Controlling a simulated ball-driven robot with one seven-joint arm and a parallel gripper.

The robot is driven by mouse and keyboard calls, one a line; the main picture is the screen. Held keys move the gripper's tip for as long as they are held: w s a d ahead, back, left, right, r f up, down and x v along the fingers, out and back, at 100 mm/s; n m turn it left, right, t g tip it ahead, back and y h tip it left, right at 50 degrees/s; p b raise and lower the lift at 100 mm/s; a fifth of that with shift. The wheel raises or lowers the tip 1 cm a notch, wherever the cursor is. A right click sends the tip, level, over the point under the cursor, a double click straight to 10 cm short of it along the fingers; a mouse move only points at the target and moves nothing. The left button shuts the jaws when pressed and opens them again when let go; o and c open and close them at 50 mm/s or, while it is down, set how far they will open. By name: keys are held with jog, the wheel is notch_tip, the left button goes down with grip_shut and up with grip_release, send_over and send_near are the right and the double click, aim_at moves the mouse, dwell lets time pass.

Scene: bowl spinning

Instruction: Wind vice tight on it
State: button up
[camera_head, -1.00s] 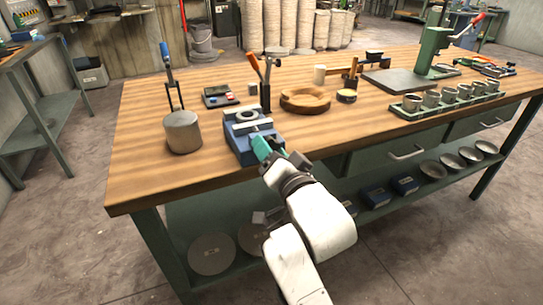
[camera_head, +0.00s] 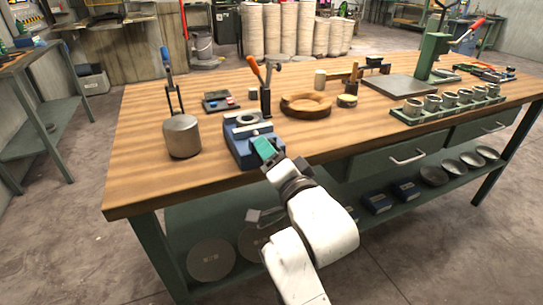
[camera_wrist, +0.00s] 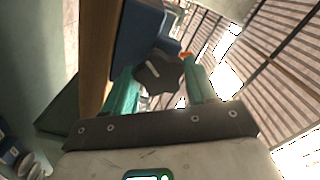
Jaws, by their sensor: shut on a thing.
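The blue vice (camera_head: 238,150) stands at the front edge of the wooden bench. A pale ring-shaped piece (camera_head: 247,118) sits at its top; I cannot tell how firmly the jaws press on it. My gripper (camera_head: 264,148) is at the front end of the vice. In the wrist view, the green fingers of my gripper (camera_wrist: 160,84) are on both sides of a dark knob (camera_wrist: 160,70) at the end of the blue vice (camera_wrist: 140,32), shut on it. The contact faces are partly hidden.
A rack of metal cups (camera_head: 447,104) is at right. Drawers (camera_head: 400,153) lie under the bench edge.

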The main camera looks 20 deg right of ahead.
jog(key=o, duration=1)
jog(key=shift+o, duration=0.2)
jog(key=shift+s, duration=0.1)
jog(key=s, duration=1)
jog(key=shift+s, duration=0.3)
jog(key=s+d+f+n+g+h, duration=0.1)
jog(key=s+d+f+n+g, duration=0.2)
jog(key=f, duration=0.6)
jog(key=s+d+f+n+g, duration=0.1)
jog(key=s+d+f+g, duration=0.25)
jog(key=f, duration=0.55)
jog(key=s+d+f+n+g, duration=0.1)
jog(key=s+f+n+g, duration=0.35)
jog(key=s+f, duration=0.4)
jog(key=s+f+n+g, duration=0.3)
jog(key=s+f+g, duration=0.3)
jog(key=s, duration=0.5)
notch_tip(320, 180, up, 14)
jog(key=p, duration=1.3)
jog(key=shift+d+y+p, duration=0.15)
jog(key=shift+y+p, duration=0.2)
jog(key=shift+y, duration=0.05)
